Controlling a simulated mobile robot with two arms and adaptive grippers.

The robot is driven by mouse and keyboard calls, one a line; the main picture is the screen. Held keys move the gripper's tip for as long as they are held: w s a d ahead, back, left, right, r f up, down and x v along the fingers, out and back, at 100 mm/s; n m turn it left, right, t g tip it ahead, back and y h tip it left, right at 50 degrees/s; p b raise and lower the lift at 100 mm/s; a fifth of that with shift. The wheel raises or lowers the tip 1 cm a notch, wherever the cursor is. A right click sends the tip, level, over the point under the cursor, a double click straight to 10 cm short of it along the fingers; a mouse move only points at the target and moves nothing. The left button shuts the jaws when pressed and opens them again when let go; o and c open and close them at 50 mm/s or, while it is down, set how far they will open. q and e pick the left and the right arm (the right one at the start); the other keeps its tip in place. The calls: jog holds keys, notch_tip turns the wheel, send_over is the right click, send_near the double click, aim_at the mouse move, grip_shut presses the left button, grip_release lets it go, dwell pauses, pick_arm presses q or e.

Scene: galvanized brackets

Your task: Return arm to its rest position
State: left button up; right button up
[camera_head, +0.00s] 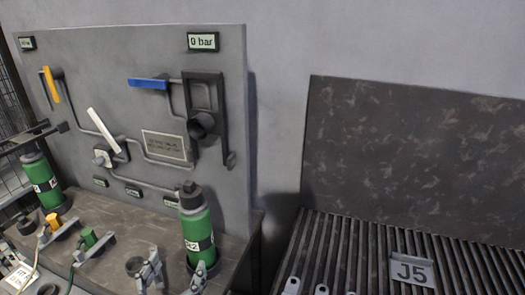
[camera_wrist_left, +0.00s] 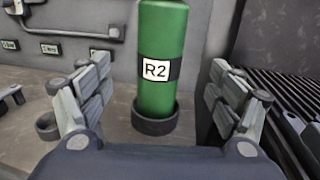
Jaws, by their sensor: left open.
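My left gripper (camera_head: 174,276) is at the bottom of the head view, low over the bench in front of the right green bottle. It is open, with nothing between its pads. The left wrist view shows the open gripper (camera_wrist_left: 158,98) with its fingers spread to either side of the bottle's outline. The green bottle (camera_head: 196,222) stands upright in a black ring holder; in the wrist view the bottle (camera_wrist_left: 164,30) has an R2 label. I cannot tell how far the fingertips are from it. My right gripper is not in view.
A grey panel (camera_head: 75,65) with blue, yellow and white levers stands behind the bench (camera_head: 135,215). Another green bottle (camera_head: 40,180) stands at left, near small fittings with yellow and green parts. A ribbed rack (camera_head: 350,245) with a J5 plate (camera_head: 412,271) is at right.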

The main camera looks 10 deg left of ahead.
pick_arm(q)
jog(key=s+a+f+n+g+y, duration=0.2)
jog(key=f+n+g, duration=0.15)
jog(key=n, duration=0.65)
jog(key=s+a+f+n+g+y, duration=0.3)
jog(key=f+n, duration=0.1)
jog(key=n, duration=0.6)
jog(key=s+d+f+n+g+h, duration=0.6)
jog(key=s+d+f+n+g, duration=0.3)
jog(key=s+d+n, duration=0.4)
jog(key=s+a+f+x, duration=0.1)
jog(key=s+x, duration=0.2)
jog(key=x, duration=0.9)
jog(key=s+a+x, duration=0.1)
jog(key=s+x, duration=0.1)
jog(key=x, duration=1)
jog(key=s+a+f+g, duration=0.1)
jog(key=s+a+f, duration=0.2)
jog(key=s+f, duration=1.4)
jog(key=shift+a+y, duration=0.15)
jog(key=shift+y, duration=0.15)
jog(key=shift+s+a+f+g, duration=0.1)
jog(key=shift+s+f+g, duration=0.15)
jog(key=shift+s, duration=0.2)
jog(key=shift+c, duration=0.4)
